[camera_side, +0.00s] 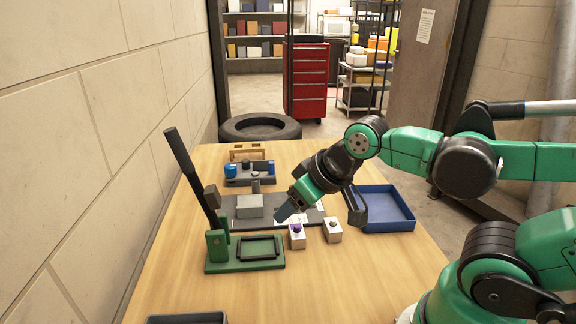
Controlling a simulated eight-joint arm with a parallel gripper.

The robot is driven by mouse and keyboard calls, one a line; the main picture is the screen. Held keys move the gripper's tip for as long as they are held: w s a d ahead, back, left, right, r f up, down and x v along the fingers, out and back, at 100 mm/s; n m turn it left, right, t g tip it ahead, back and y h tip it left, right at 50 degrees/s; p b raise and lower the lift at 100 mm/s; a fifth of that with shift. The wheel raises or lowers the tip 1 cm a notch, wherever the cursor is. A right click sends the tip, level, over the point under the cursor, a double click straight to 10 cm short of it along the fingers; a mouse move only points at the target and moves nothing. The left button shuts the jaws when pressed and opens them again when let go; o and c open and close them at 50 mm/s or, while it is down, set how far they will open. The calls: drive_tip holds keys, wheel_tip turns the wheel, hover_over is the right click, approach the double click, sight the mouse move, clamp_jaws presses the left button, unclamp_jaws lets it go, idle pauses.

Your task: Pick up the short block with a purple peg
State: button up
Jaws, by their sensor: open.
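A small whitish block with a purple peg on top (297,239) stands upright on the wooden table, just in front of the grey plate. A similar whitish block with a dark peg (333,235) stands close to its right, with a narrow gap between them. My gripper (320,211) is above and behind the two blocks, tilted down to the left. Its jaws are spread wide and empty, with one finger left of the purple-peg block and the other right of the dark-peg block. I cannot tell its exact height above them.
A grey plate with a grey block (249,206) lies behind. A green lever press (217,246) with a tall dark handle stands left. A blue tray (388,222) is at right. A grey fixture with blue parts (250,178) is farther back. The front table is mostly clear.

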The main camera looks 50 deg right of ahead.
drive_tip(key=o, duration=0.4)
drive_tip(key=n+g+y, duration=0.3)
drive_tip(key=n+g, duration=0.2)
drive_tip(key=n, duration=0.6)
hover_over(298, 225)
drive_tip(key=f, duration=0.4)
drive_tip(key=s+f, duration=0.1)
drive_tip(key=f, duration=0.2)
drive_tip(key=shift+d, duration=0.4)
drive_tip(key=shift+d+f+n+y, duration=0.25)
drive_tip(key=shift+f+n+y, duration=0.05)
drive_tip(key=shift+n+y, duration=0.1)
drive_tip(key=shift+w+f, duration=0.1)
drive_tip(key=shift+f, duration=0.4)
drive_tip(key=shift+x, duration=2.45)
